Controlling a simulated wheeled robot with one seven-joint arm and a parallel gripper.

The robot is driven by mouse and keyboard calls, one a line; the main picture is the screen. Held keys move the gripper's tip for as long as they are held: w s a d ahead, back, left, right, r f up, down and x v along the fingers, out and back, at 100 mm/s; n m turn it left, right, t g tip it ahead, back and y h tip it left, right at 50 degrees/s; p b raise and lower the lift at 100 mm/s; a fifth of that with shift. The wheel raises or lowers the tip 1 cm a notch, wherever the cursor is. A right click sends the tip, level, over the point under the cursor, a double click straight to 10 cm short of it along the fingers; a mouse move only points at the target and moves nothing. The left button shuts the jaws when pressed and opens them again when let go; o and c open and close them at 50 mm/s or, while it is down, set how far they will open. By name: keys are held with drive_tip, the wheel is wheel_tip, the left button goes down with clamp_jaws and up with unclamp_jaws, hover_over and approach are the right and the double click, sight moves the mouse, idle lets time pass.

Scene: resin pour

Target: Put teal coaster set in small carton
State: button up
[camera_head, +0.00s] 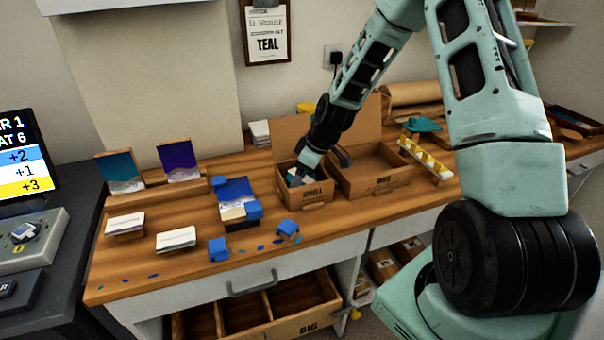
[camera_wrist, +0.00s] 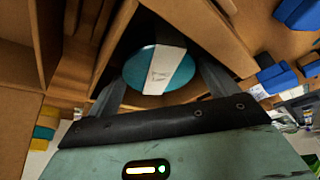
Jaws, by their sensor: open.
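The small carton (camera_head: 305,195) stands open on the bench, its back flap raised. My gripper (camera_head: 302,174) reaches down into it from above. In the wrist view, the teal coaster set (camera_wrist: 143,68), round with a white paper band, is inside the carton walls. My gripper (camera_wrist: 162,78) is open, with one finger on each side of the set. I cannot tell whether the fingers touch it or whether it lies flat on the carton floor.
A larger open carton (camera_head: 378,182) stands right beside the small one. A yellow-and-white rack (camera_head: 425,160) is further right. Blue blocks (camera_head: 219,249) and a blue-and-white stack (camera_head: 236,199) are to the left. White card stacks (camera_head: 176,239) lie near the front left.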

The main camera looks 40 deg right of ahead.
drive_tip(key=v, duration=1.2)
drive_tip(key=s+a+r+g, duration=0.1)
drive_tip(key=s+a, duration=0.4)
drive_tip(key=a, duration=0.5)
drive_tip(key=s+a+r+g, duration=0.15)
drive_tip(key=s+a, duration=0.25)
drive_tip(key=a, duration=0.6)
drive_tip(key=s+a+r+h, duration=0.1)
drive_tip(key=s+a, duration=0.3)
drive_tip(key=s, duration=0.5)
drive_tip(key=s+a+r+g, duration=0.1)
drive_tip(key=s+a, duration=0.3)
drive_tip(key=s, duration=0.5)
drive_tip(key=shift+a+r+n+h, duration=0.15)
drive_tip(key=shift+a+n+h, duration=0.2)
drive_tip(key=shift+n+h, duration=0.05)
drive_tip(key=shift+r, duration=0.2)
